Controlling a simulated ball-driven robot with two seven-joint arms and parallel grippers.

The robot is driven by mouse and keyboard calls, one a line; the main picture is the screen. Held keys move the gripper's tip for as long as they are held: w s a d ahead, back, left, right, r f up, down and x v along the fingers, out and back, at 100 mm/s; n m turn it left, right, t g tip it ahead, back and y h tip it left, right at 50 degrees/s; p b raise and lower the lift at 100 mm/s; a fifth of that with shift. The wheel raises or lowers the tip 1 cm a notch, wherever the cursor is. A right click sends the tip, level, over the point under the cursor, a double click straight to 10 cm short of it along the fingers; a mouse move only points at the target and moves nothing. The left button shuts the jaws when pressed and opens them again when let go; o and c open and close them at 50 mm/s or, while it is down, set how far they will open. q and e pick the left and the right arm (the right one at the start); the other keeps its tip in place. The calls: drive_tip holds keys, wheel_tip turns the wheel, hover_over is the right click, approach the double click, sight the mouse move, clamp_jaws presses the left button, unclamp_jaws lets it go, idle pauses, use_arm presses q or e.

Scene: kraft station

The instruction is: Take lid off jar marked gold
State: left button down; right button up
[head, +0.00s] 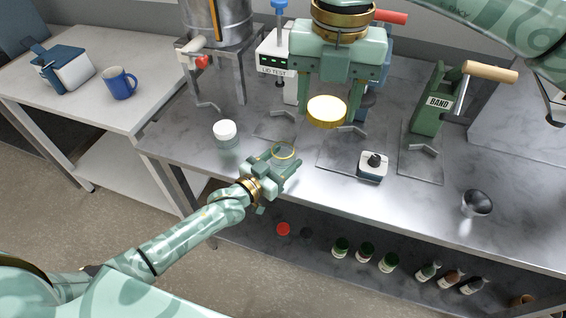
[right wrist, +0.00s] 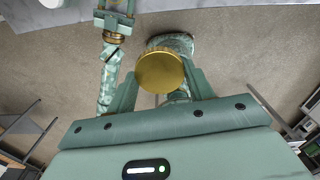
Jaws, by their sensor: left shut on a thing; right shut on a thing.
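My right gripper (head: 340,105) hangs above the steel bench, shut on a round gold lid (head: 326,112). The lid also shows between the fingers in the right wrist view (right wrist: 160,71). My left gripper (head: 284,160) is lower and to the left, near the bench's front edge. It is shut around what appears to be a clear jar (head: 284,150) with a gold-toned rim ring and no lid on top. The jar's body is mostly hidden by the gripper, and no marking is readable. The lid and the jar are clearly apart.
A white-lidded jar (head: 225,132) stands left of my left gripper. The LID TEST device (head: 275,62), a white block with a black knob (head: 373,167), the green BAND press (head: 437,105) and a metal funnel (head: 476,203) are on the bench. Several bottles (head: 365,252) stand on the lower shelf.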

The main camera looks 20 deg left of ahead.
use_arm(q)
drive_tip(key=shift+f, duration=0.2)
use_arm(e)
drive_tip(key=shift+f, duration=0.1)
use_arm(q)
drive_tip(key=shift+f, duration=0.15)
use_arm(e)
drive_tip(key=shift+f, duration=0.15)
use_arm(q)
drive_tip(key=shift+c, duration=2.3)
unclamp_jaws()
drive_tip(key=shift+r, duration=0.25)
use_arm(e)
drive_tip(key=shift+r, duration=0.2)
use_arm(q)
drive_tip(key=p+v, duration=0.1)
drive_tip(key=v, duration=1.1)
drive_tip(key=shift+f+p, duration=0.2)
drive_tip(key=shift+p, duration=0.2)
use_arm(e)
drive_tip(key=shift+s+r, duration=0.1)
drive_tip(key=shift+r, duration=0.85)
